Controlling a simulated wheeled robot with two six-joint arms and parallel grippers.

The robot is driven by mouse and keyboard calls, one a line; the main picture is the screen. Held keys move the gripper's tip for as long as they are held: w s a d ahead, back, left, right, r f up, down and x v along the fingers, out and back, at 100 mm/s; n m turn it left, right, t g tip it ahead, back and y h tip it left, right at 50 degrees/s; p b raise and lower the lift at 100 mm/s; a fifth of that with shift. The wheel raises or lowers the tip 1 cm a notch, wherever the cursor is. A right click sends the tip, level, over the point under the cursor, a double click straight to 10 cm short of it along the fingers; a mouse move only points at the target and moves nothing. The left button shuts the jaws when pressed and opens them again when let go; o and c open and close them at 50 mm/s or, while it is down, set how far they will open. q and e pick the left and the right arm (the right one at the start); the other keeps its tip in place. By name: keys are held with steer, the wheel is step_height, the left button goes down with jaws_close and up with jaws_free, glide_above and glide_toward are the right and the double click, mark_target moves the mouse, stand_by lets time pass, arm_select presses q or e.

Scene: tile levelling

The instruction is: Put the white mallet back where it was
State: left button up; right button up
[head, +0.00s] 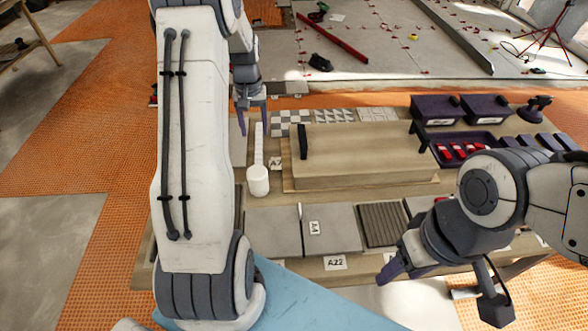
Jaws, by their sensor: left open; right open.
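The white mallet (258,181) lies on the work table (285,212), left of a long wooden block. Its round white head is nearer to me and its handle points away. My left gripper (253,130) is open at the far end of the handle, with its fingers pointing down on either side of the handle's end. I cannot tell whether they touch it. My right gripper (446,288) is open and empty near the table's front right edge.
The wooden block (362,157) carries a dark bar (303,141). Grey tiles (331,229) and a ribbed tile (383,224) lie in front; patterned tiles lie behind. Dark purple bins (435,107) and a tray with red pieces (466,151) stand at right.

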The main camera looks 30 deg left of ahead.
arm_select(q)
steer(key=s+d+r+m, duration=0.2)
steer(key=d+r+m, duration=0.15)
steer(key=d, duration=0.65)
steer(key=s+d+r+m, duration=0.2)
steer(key=d+r, duration=0.2)
steer(key=d, duration=0.7)
steer(key=s+d+m, duration=0.2)
steer(key=s+d, duration=0.2)
steer(key=s, duration=0.3)
steer(key=s+d+r+m, duration=0.1)
steer(key=s+d+m, duration=0.2)
steer(key=s+d, duration=0.2)
steer(key=s+d+r+m, duration=0.1)
steer(key=s+d+m, duration=0.2)
steer(key=s, duration=0.7)
steer(key=shift+s+d+r+h, duration=0.25)
steer(key=shift+d+h, duration=0.15)
steer(key=shift+d, duration=0.4)
steer(key=shift+w, duration=0.1)
steer(key=shift+r+p, duration=0.45)
